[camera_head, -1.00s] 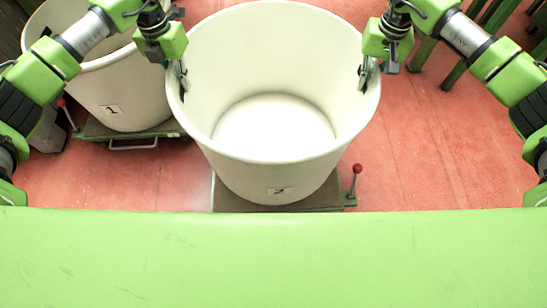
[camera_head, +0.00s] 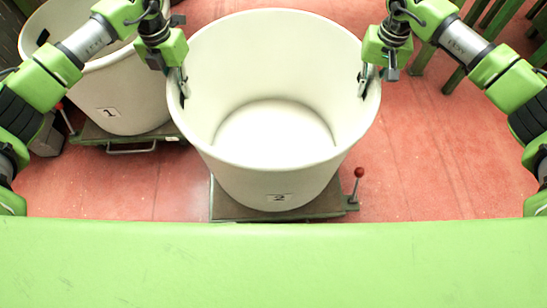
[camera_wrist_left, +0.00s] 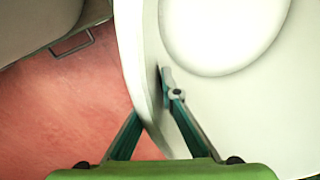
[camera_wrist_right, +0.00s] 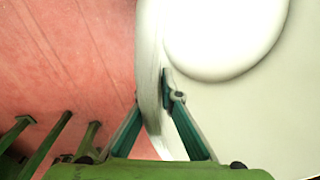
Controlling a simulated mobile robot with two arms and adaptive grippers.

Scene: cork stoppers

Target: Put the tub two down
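Tub two (camera_head: 280,172) is a large, empty white tub with a "2" label on its front, upright in the middle of the head view. It is above or on a low platform (camera_head: 228,208); I cannot tell whether its base touches. My left gripper (camera_head: 181,86) is shut on its left rim, and my right gripper (camera_head: 365,82) on its right rim. In the left wrist view (camera_wrist_left: 160,98) and right wrist view (camera_wrist_right: 158,98), one finger is inside the tub wall and the other outside. The outer fingertips are hidden by the wall.
Tub one (camera_head: 135,88), labelled "1", stands close by on the left on a similar platform with a handle (camera_head: 131,151). A red-knobbed lever (camera_head: 358,173) rises at the right of tub two's platform. Green posts (camera_head: 480,50) stand at the upper right. Red floor (camera_head: 430,150) is clear on the right.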

